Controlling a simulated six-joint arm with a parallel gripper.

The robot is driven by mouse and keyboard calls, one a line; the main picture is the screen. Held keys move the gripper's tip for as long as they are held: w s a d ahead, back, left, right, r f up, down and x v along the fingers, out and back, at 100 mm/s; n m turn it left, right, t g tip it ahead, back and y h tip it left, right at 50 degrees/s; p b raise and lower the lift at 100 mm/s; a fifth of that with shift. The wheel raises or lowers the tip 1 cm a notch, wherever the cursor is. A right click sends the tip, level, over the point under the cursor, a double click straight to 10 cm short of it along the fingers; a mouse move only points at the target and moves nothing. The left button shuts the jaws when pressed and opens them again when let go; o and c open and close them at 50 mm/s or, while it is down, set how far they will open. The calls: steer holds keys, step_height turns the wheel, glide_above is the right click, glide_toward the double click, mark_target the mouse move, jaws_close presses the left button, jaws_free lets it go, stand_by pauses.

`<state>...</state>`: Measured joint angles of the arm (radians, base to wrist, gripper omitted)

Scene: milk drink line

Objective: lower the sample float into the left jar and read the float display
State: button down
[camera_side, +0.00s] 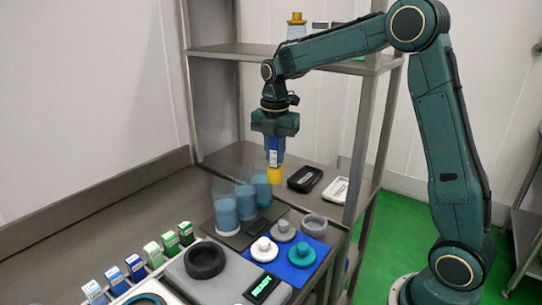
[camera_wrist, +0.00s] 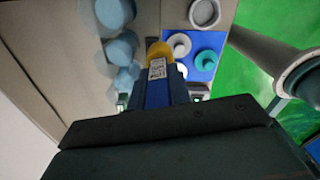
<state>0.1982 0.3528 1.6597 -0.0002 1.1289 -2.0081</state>
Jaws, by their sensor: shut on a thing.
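My gripper (camera_side: 274,145) is shut on the sample float, which hangs upright with its yellow end (camera_side: 275,175) down. In the wrist view the float (camera_wrist: 158,50) shows its yellow end and a white label, with the jaws around its blue part. Three clear jars of blue liquid stand in a row on a dark mat: the left jar (camera_side: 225,212), a middle jar (camera_side: 245,202) and a right jar (camera_side: 261,188). The float is above and slightly right of the right jar in the side view, apart from all jars.
A blue mat (camera_side: 296,272) holds white, grey and teal knobbed pieces. A grey cup (camera_side: 314,225) stands behind it. A black ring (camera_side: 204,260) sits near a green-lit display (camera_side: 262,288), too small to read. Several small cartons (camera_side: 152,254) line the left front. A shelf post (camera_side: 359,145) stands right of my gripper.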

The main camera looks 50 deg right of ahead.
mark_target(224, 189)
steer(key=w+a+r+n, duration=0.3)
steer(key=w+a+r, duration=0.1)
steer(key=w+a, duration=0.4)
steer(key=shift+w+a+r, duration=0.15)
steer(key=shift+w+a, duration=0.2)
steer(key=shift+a, duration=0.85)
steer(key=shift+f, duration=0.25)
steer(key=shift+f, duration=6.65)
steer(key=c, duration=1.3)
jaws_free()
steer(key=shift+c, duration=1.3)
